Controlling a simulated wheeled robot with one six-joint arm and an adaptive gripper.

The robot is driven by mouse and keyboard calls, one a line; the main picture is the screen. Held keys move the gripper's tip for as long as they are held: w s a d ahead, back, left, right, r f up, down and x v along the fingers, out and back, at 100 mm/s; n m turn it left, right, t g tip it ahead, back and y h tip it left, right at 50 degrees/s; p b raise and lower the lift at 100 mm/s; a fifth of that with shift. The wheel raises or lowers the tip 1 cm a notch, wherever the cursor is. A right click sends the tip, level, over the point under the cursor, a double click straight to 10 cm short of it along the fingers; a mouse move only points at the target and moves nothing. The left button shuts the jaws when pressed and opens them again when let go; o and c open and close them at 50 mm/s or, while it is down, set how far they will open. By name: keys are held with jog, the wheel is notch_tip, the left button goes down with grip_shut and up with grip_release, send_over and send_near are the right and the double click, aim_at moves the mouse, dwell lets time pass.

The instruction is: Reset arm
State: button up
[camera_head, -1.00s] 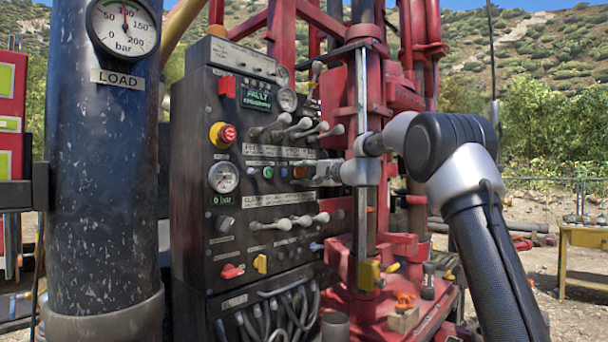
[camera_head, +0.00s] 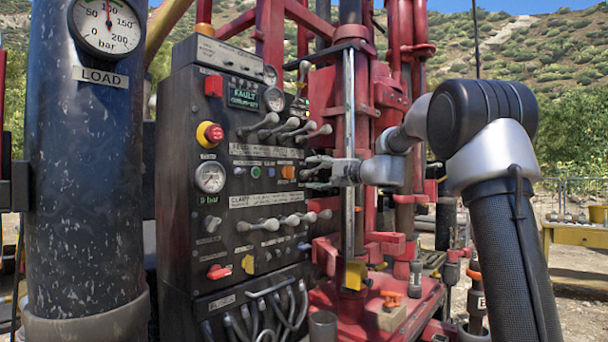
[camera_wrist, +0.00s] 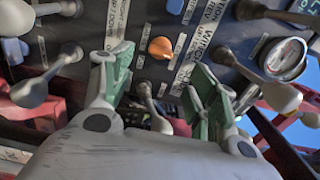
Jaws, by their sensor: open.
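My gripper (camera_head: 318,168) is in front of the right part of the black control panel (camera_head: 215,165), near the orange knob (camera_head: 288,172). In the wrist view my gripper (camera_wrist: 163,85) is open. Its two green-padded fingers are spread, with the orange knob (camera_wrist: 160,47) beyond the gap. A lever with a pale knob shows low between the fingers, and I cannot tell if they touch it. No held object is visible. My arm (camera_head: 490,140) reaches in from the right, bent at a black joint.
Upper levers (camera_head: 290,125) and lower levers (camera_head: 285,220) stick out of the panel close to my gripper. A vertical metal rod (camera_head: 348,110) and the red drill rig (camera_head: 385,70) stand beside my wrist. A dark column (camera_head: 85,190) stands at left. A yellow table (camera_head: 575,236) is at right.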

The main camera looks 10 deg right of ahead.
jog(key=shift+s+d, duration=0.4)
jog(key=shift+s, duration=0.15)
